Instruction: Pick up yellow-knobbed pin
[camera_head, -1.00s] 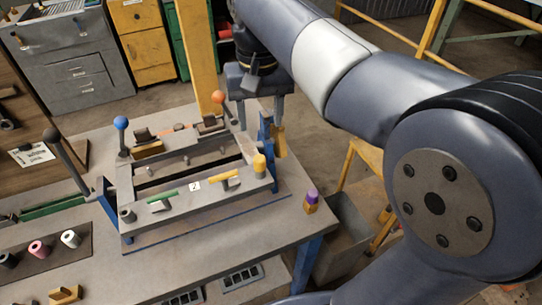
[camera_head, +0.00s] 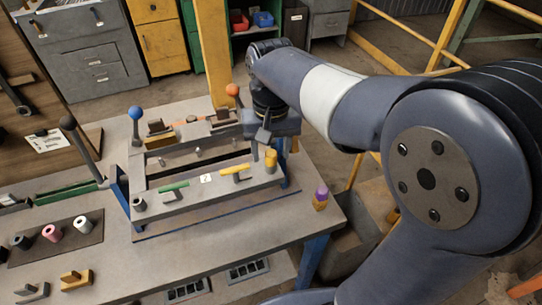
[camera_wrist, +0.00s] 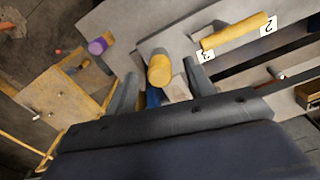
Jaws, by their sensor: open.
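The yellow-knobbed pin (camera_head: 271,158) stands at the right front corner of the grey fixture (camera_head: 215,194). In the wrist view its yellow knob (camera_wrist: 160,72) shows between the two fingers of my gripper (camera_wrist: 158,80), with space on both sides. The fingers are apart and hold nothing. In the head view my gripper (camera_head: 268,147) is at the knob, coming from behind and above; its far finger is partly hidden. I cannot tell exactly how far down the fingers reach along the knob.
A purple-topped yellow piece (camera_head: 320,199) stands to the right on the table (camera_head: 225,232). A yellow bar (camera_head: 236,169) and a green bar (camera_head: 174,187) lie on the fixture's front rail. An orange-knobbed lever (camera_head: 233,91) and a blue-knobbed lever (camera_head: 136,114) rise behind.

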